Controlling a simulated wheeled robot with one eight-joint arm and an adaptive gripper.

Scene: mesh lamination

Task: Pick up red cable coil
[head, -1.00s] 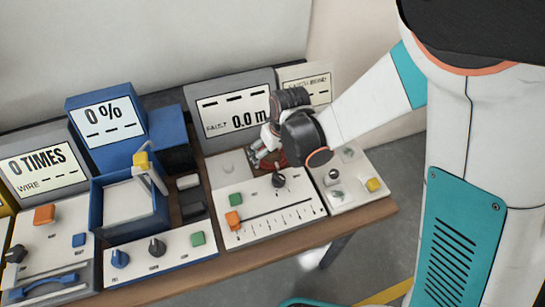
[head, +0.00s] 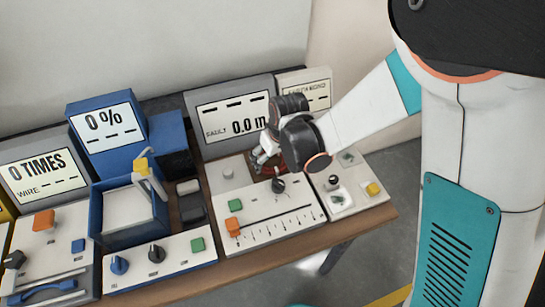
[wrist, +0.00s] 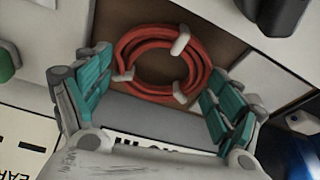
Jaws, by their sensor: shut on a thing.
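The red cable coil (wrist: 131,52) is a loop of several red turns, seen close up in the wrist view. Pale clips show on its ring. My gripper (wrist: 160,98) has its teal-padded fingers on the left and right sides of the coil and is shut on it. In the head view my gripper (head: 266,157) is low over the back of the white slider panel, and only a little red shows around it. My wrist hides most of the coil there.
The white slider panel (head: 262,226) with knobs and buttons lies in front of the gripper. The 0.0 m display (head: 232,112) stands close behind. A small panel with a yellow button (head: 373,189) is to the right. A blue open box (head: 122,230) stands left.

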